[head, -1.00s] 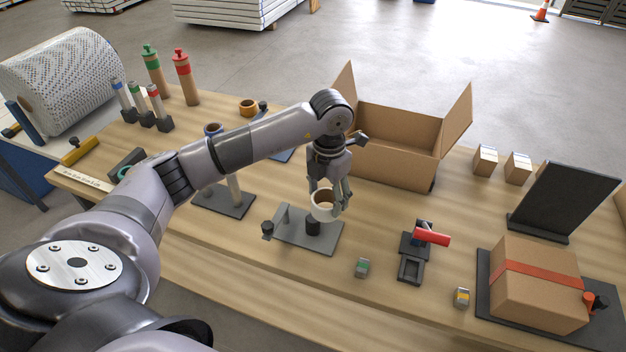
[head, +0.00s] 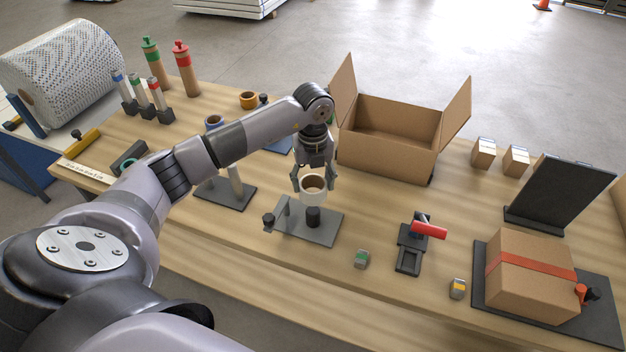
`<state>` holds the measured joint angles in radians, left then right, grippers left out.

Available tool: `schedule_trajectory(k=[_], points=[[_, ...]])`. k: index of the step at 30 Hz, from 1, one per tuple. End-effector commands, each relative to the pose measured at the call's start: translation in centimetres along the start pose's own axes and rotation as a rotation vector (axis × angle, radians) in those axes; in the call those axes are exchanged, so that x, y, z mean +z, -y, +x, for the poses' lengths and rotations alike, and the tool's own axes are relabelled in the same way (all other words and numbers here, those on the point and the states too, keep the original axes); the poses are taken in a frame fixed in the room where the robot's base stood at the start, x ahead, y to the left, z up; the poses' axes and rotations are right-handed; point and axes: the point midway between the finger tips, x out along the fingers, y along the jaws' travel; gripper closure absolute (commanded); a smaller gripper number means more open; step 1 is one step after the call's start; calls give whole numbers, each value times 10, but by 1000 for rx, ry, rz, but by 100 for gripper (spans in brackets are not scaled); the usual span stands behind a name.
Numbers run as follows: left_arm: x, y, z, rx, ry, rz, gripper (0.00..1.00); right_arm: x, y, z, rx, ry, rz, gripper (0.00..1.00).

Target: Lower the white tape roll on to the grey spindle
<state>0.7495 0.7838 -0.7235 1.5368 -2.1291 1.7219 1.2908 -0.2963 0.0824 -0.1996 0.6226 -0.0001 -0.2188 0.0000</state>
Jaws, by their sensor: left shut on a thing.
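The white tape roll (head: 313,195) has a brown core and is held roughly upright. My left gripper (head: 313,182) points down and is shut on it, one finger on each side. The spindle (head: 313,218) is a short dark grey cylinder on a grey base plate (head: 325,234). The roll's lower rim appears right above the spindle's top in the head view. Whether they touch or a small gap remains, I cannot tell. The roll is not around the visible part of the spindle. My right gripper is not in view.
A lever with a black knob (head: 269,219) stands at the plate's left. A plate with a pale post (head: 235,181) is further left. An open cardboard box (head: 390,155) stands behind.

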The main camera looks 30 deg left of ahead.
Motion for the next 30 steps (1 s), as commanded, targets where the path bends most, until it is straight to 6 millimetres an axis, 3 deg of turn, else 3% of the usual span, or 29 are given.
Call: schedule_trajectory(k=[30], points=[[0,0,68,1,-1,2,69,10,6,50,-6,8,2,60]])
